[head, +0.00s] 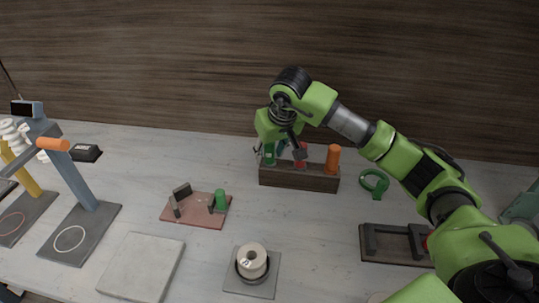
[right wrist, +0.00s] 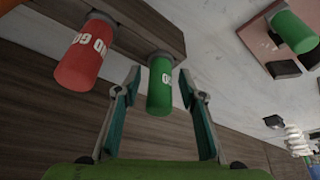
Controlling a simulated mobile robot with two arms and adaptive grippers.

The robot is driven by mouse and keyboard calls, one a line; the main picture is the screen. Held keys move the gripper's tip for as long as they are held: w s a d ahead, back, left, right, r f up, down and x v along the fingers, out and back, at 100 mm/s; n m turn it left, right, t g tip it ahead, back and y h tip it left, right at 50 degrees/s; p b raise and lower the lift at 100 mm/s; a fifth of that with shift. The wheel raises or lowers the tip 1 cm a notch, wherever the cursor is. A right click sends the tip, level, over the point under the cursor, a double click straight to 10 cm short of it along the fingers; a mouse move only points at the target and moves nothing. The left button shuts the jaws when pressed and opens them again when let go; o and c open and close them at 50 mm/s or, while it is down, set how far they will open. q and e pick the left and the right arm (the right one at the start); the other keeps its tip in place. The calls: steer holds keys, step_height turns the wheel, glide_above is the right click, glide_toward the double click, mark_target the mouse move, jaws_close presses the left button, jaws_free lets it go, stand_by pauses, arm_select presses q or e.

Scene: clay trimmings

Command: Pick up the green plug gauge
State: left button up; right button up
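The green plug gauge (head: 270,157) stands at the left end of a dark wooden rack (head: 300,181), partly hidden behind my right gripper in the head view. In the right wrist view the green plug gauge (right wrist: 160,88) shows white lettering and lies between the fingertips. My right gripper (right wrist: 158,80) is open, with a finger on each side of the gauge and a small gap showing on both sides. In the head view the right gripper (head: 280,148) is at the rack's left end. My left gripper is not in view.
A red plug gauge (right wrist: 84,54) stands close beside the green one, and an orange one (head: 333,158) is at the rack's right end. A pink mat (head: 190,218) holds another green piece (head: 221,200).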

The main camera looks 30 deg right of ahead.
jaws_close()
steer(key=shift+r, duration=0.2)
